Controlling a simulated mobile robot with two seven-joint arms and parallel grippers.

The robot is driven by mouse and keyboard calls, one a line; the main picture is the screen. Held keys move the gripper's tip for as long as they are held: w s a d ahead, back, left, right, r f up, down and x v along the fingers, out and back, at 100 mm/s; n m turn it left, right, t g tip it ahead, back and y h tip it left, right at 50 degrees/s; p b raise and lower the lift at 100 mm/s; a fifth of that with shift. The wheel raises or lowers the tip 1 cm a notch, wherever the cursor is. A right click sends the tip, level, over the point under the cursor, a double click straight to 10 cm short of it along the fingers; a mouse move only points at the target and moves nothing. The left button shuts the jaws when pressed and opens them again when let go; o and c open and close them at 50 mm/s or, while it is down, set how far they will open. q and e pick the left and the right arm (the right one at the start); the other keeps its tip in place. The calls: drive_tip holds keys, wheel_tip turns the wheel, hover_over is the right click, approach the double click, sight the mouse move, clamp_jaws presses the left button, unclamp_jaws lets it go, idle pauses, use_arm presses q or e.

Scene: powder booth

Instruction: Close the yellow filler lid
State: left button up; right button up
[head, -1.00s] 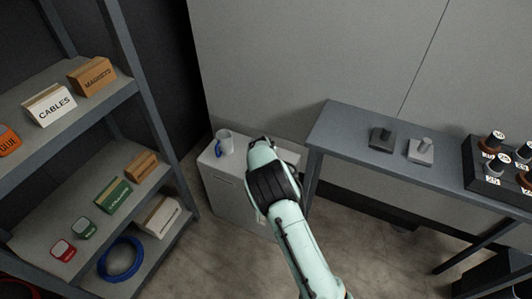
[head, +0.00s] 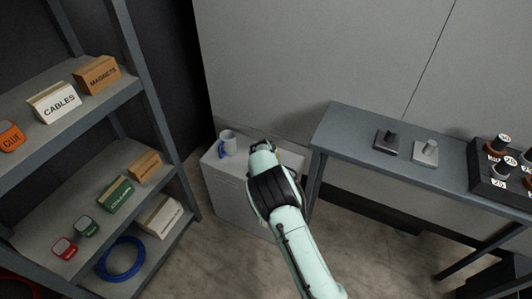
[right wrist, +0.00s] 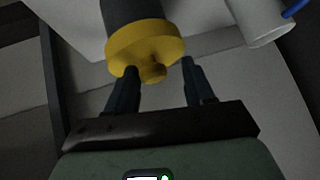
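The yellow filler lid (right wrist: 147,45) is a thick disc with a small knob (right wrist: 155,72), on the end of a dark cylinder (right wrist: 130,10) in the right wrist view. My right gripper (right wrist: 156,75) is open. Its two dark fingers are spread on either side of the knob, close to the lid's face; I cannot tell whether they touch it. In the head view my right arm reaches over a white cabinet (head: 232,190) and hides the lid; only the dark tip of my right gripper (head: 263,146) shows there. My left gripper is not in view.
A shelf (head: 75,135) with labelled boxes stands left. A grey table (head: 345,130) with two metal blocks stands right.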

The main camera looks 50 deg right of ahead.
drive_tip(key=shift+s+a+f+g, duration=0.35)
drive_tip(key=shift+s+f, duration=0.1)
drive_tip(key=shift+f, duration=0.2)
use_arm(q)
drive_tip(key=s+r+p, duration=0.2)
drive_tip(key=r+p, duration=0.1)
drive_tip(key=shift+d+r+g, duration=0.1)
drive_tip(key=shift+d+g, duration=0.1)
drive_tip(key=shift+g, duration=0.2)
use_arm(e)
drive_tip(key=d+r+v, duration=0.1)
drive_tip(key=v, duration=1.2)
drive_tip(key=shift+a+r, duration=0.15)
drive_tip(key=shift+r, duration=0.05)
